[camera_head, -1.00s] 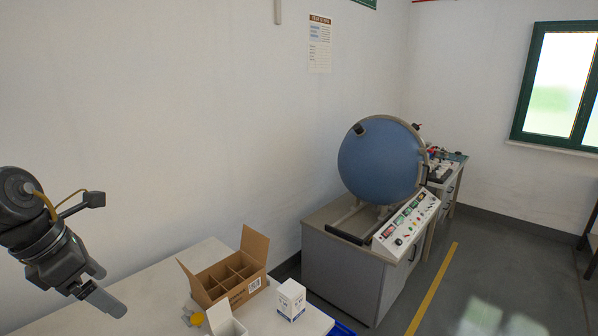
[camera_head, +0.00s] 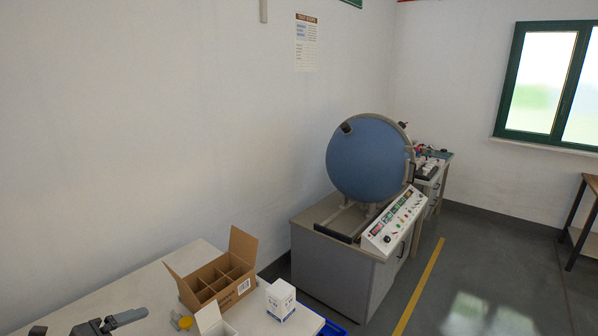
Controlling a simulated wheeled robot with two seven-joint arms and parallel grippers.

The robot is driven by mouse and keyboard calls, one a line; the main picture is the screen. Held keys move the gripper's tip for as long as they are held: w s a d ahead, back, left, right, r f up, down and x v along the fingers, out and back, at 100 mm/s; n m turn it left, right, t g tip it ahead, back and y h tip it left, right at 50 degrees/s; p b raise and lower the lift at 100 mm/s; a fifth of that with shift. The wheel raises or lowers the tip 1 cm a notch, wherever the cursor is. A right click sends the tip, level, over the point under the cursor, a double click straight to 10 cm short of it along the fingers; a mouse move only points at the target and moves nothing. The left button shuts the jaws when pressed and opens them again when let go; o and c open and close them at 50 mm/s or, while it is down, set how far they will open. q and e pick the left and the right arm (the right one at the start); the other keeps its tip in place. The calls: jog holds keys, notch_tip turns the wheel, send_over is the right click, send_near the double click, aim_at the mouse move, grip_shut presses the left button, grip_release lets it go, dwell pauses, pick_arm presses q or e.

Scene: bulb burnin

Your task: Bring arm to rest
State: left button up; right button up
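My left gripper (camera_head: 125,318) is low at the bottom left edge of the head view, over the near left part of the white table (camera_head: 120,285). One grey finger points right; the rest is cut off by the frame, so its opening is unclear. No object shows at its fingertip. It is left of the cardboard box and apart from it. My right gripper is out of view.
An open divided cardboard box (camera_head: 237,291), a small white carton (camera_head: 280,299), an open white box (camera_head: 212,322) and a yellow item (camera_head: 183,321) are on the table. A blue sphere (camera_head: 366,160) on a grey cabinet stands beyond. A blue bin (camera_head: 331,329) is beside the table.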

pick_arm(q)
jog(key=s+d+f+n+g+y, duration=0.1)
jog(key=s+f+n+y, duration=0.1)
jog(key=s+f+n, duration=0.45)
jog(key=s+d+f+n+g+y, duration=0.1)
jog(key=s+d+f+n+y, duration=0.15)
jog(key=f+n, duration=0.6)
jog(key=s+d+f+n+g, duration=0.6)
jog(key=s+d+n, duration=0.3)
jog(key=s, duration=0.3)
notch_tip(320, 180, down, 39)
jog(key=s+g+b, duration=0.1)
jog(key=g+b, duration=0.1)
jog(key=b, duration=1.1)
jog(key=s+a+f+b, duration=0.1)
jog(key=s+f+b, duration=0.4)
jog(key=f, duration=0.8)
jog(key=s+a+f+b, duration=0.2)
jog(key=s+f+b, duration=0.3)
jog(key=s+f, duration=0.6)
notch_tip(320, 180, down, 3)
jog(key=shift+s+a+r+g+b, duration=0.1)
jog(key=shift+s+a+g+b, duration=0.1)
jog(key=shift+g+b, duration=0.1)
